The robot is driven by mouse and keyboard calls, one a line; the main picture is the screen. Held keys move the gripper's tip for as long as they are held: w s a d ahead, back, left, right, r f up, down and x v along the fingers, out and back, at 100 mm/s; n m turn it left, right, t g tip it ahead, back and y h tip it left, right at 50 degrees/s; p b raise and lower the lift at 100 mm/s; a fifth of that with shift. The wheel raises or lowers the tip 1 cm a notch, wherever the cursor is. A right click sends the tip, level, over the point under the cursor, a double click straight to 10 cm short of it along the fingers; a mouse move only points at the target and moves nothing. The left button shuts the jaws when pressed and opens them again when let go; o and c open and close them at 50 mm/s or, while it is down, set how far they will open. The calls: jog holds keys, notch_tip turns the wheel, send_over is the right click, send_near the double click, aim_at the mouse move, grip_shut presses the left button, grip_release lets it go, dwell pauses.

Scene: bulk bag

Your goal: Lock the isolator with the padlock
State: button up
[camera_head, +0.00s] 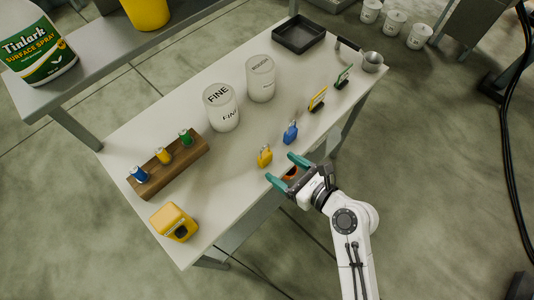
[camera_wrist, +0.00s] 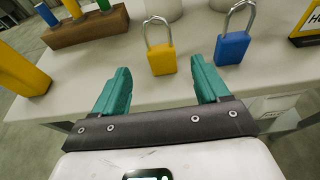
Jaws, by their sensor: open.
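A yellow padlock (camera_head: 265,156) stands near the table's front edge with its shackle up. In the wrist view the yellow padlock (camera_wrist: 162,60) is straight ahead, beyond the gap between my fingertips. A blue padlock (camera_head: 290,133) stands to its right, also in the wrist view (camera_wrist: 233,48). My gripper (camera_head: 286,170) has teal fingers, spread wide and empty, at the table's front edge. The fingers show at both sides in the wrist view (camera_wrist: 159,82). I cannot tell which thing is the isolator.
A wooden block (camera_head: 172,172) with several coloured pieces and a yellow box (camera_head: 174,222) stand at left. Two white jars (camera_head: 221,110) stand behind the padlocks. Small signs (camera_head: 317,99), a metal cup (camera_head: 372,62) and a black tray (camera_head: 300,35) are farther right.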

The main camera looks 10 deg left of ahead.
aim_at(268, 159)
jog(key=shift+f+x, duration=0.15)
jog(key=shift+x, duration=1.45)
jog(key=shift+f+x, duration=0.15)
jog(key=shift+x, duration=1.5)
jog(key=shift+d, duration=0.1)
jog(key=shift+c, duration=0.4)
jog(key=shift+r, duration=0.1)
jog(key=c, duration=1.1)
